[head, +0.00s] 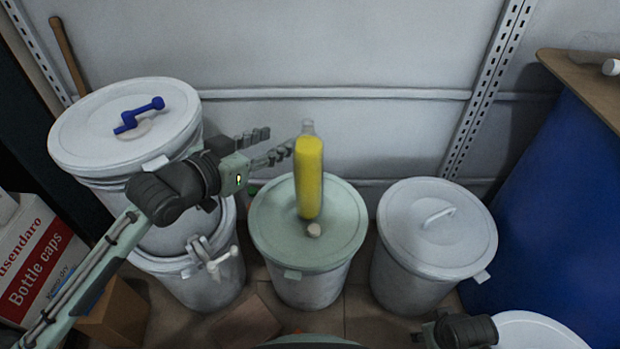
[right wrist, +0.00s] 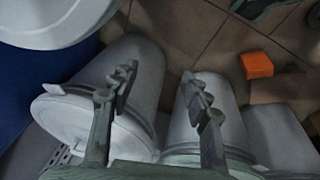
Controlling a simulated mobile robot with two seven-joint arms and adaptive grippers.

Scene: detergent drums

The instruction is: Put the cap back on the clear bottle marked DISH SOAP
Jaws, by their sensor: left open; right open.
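The clear bottle (head: 309,178), filled with yellow liquid, stands upright on the pale green lid of the middle drum. Its clear neck at the top shows no cap; no marking is readable. A small beige cap-like piece (head: 313,230) lies on the same lid, just in front of the bottle's base. My left gripper (head: 279,141) is open and empty, just left of the bottle's upper part, fingers pointing at it. Whether a fingertip touches it I cannot tell. My right gripper (right wrist: 158,90) is open and empty in the right wrist view, with drums beyond its fingers.
The middle drum's lid (head: 270,230) has free room around the bottle. A white drum (head: 435,230) stands right, and a stacked drum (head: 90,140) with a blue crank (head: 138,115) stands left. A blue drum (head: 550,190) is far right. A bottle caps box (head: 38,260) sits at left.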

